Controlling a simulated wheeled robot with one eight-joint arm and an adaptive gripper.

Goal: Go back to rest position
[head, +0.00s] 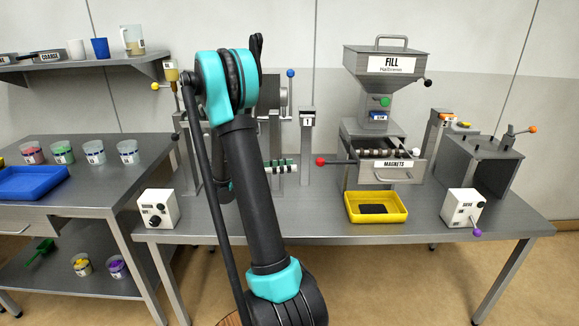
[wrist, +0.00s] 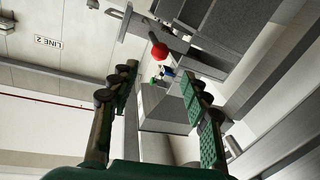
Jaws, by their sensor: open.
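My gripper (wrist: 158,78) shows in the wrist view with its two fingers spread wide apart. The right finger has a green ridged pad facing the gap. Nothing is held between the fingers. A red ball knob (wrist: 159,51) and grey metal machine parts show beyond the fingertips, apart from them. In the head view my arm rises in the middle of the picture, bends at a teal elbow at the top and hides part of the bench. My gripper cannot be made out clearly there, as the arm covers that area.
The steel bench (head: 330,222) carries the fill hopper (head: 385,68), the magnets drawer (head: 385,175) with a red knob (head: 320,161), a yellow tray (head: 376,208) and two white control boxes (head: 158,209) (head: 461,208). A side table (head: 110,165) at left holds cups and a blue tray (head: 33,184).

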